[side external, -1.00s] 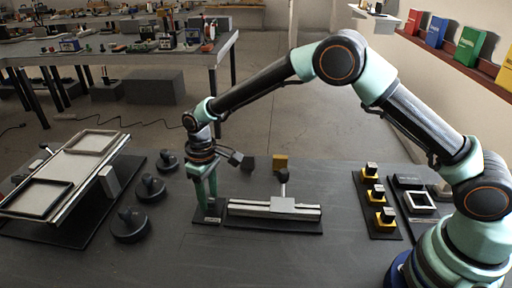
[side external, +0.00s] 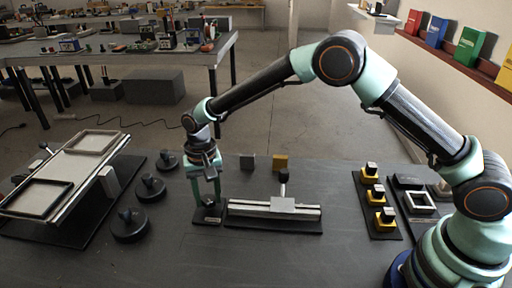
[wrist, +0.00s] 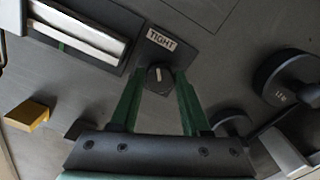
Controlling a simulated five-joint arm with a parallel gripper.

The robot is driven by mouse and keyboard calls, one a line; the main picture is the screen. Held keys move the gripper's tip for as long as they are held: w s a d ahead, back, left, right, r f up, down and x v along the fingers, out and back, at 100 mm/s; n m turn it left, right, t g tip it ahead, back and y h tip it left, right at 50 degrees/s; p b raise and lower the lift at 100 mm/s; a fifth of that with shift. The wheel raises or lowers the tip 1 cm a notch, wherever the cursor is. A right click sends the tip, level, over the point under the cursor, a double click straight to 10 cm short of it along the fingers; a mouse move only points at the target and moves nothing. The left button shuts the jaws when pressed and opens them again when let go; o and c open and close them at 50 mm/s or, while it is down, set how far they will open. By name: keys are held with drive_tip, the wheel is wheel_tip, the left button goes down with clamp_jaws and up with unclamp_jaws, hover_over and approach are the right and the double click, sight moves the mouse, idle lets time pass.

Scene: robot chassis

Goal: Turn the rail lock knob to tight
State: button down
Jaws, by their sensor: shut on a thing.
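The rail lock knob (wrist: 158,80) is a small dark round knob with a light line on its top. It sits on a dark plate (wrist: 146,49) with a white TIGHT label (wrist: 161,40). In the wrist view the light line points roughly up the picture toward the label. My gripper (wrist: 159,74) has its two green fingers on either side of the knob and is shut on it. In the side view my gripper (side external: 207,204) points straight down at the left end of the rail, and the knob shows small and dark between the fingertips.
The rail (side external: 250,207) with its sliding block (side external: 283,204) and upright post lies just right of the knob plate. Several black round knobs (side external: 151,188) stand to the left. Yellow-black buttons (side external: 376,193) are at the right.

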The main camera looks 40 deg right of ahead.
sight(208, 199)
drive_tip(key=shift+r+m, duration=0.1)
drive_tip(key=shift+m, duration=0.5)
drive_tip(key=shift+c, duration=1.9)
unclamp_jaws()
wheel_tip(208, 199, up, 12)
